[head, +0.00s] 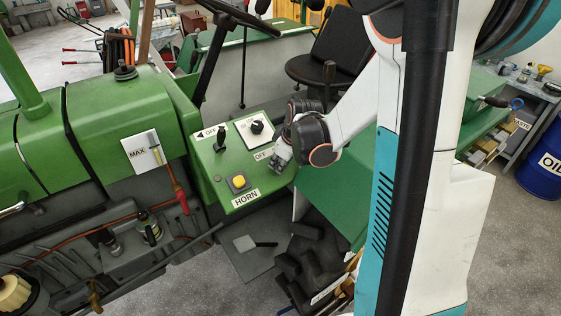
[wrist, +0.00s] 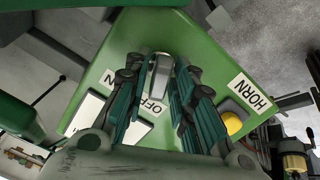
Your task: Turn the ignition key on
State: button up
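The ignition key (wrist: 160,76) shows in the wrist view as a pale grey, long piece standing on the green panel, beside a partly covered OFF label. My gripper (wrist: 157,68) has its two teal-padded fingers on either side of the key, with small gaps showing; it looks open around the key, not clamped. In the head view my gripper (head: 281,153) is at the right edge of the green control panel (head: 212,165), by the OFF label (head: 262,154). It hides the key there.
A black knob (head: 256,127) on a white plate and a black lever (head: 220,138) with an OFF label stand left of my gripper. A yellow horn button (head: 238,182) is nearer the panel's front. A black seat (head: 325,72) and steering wheel (head: 238,18) stand behind.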

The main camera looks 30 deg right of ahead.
grip_shut()
jog(key=shift+m, duration=0.3)
jog(key=m+b, duration=0.1)
jog(key=m, duration=0.3)
jog(key=shift+s+b, duration=0.1)
jog(key=shift+b, duration=0.2)
jog(key=m+b, duration=0.1)
jog(key=m, duration=0.4)
jog(key=shift+m, duration=0.3)
jog(key=shift+o, duration=1.9)
grip_release()
jog(key=shift+o, duration=0.8)
jog(key=shift+f, duration=0.1)
